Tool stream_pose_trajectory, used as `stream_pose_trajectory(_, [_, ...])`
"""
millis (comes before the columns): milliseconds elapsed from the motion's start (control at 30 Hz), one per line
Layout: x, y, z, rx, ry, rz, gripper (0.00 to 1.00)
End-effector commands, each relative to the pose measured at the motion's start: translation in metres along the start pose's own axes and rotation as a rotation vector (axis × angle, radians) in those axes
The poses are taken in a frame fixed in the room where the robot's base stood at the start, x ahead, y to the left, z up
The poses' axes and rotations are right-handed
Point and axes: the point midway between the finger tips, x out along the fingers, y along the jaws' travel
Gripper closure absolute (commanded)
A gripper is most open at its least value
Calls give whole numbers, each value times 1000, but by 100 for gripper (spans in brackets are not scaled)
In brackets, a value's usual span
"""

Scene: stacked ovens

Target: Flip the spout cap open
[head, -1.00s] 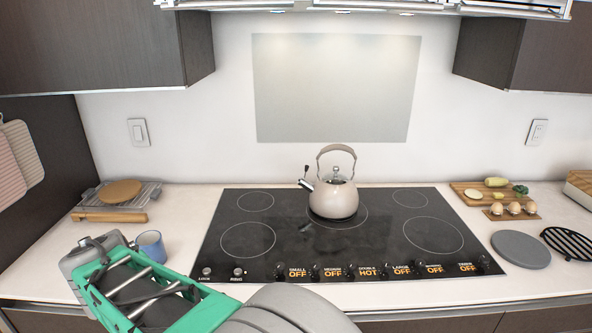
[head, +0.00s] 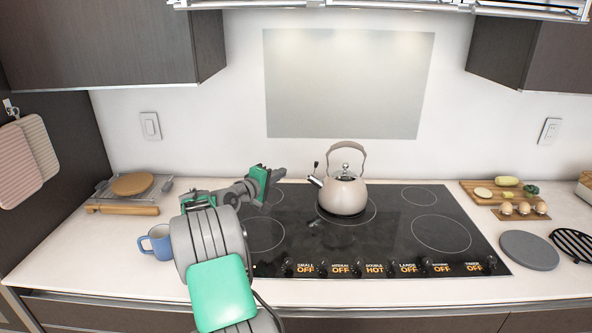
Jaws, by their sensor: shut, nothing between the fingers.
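A beige kettle (head: 343,194) with a raised arched handle stands on the middle burner of the black cooktop. Its spout (head: 315,181) points left. A small dark piece, part of the spout cap (head: 317,166), sticks up above the spout tip; it is too small to tell whether the cap is open or shut. My gripper (head: 281,173) is shut and empty. In the picture it is left of the spout, at about its height, with a visible gap between them. My arm hides the left front of the cooktop.
The cooktop (head: 405,218) has a middle knob label reading HOT. A blue mug (head: 157,242) is close beside my arm. A rolling pin (head: 122,210) lies at left. Eggs (head: 523,208), a cutting board (head: 482,197) and a grey round plate (head: 529,250) are at right.

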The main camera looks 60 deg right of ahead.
Motion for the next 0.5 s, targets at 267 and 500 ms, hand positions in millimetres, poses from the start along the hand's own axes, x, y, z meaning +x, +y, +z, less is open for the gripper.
stream_pose_trajectory(267, [55, 2, 1, 0, -3, 0, 100])
stream_pose_trajectory(500, [101, 4, 9, -1, -2, -1, 100])
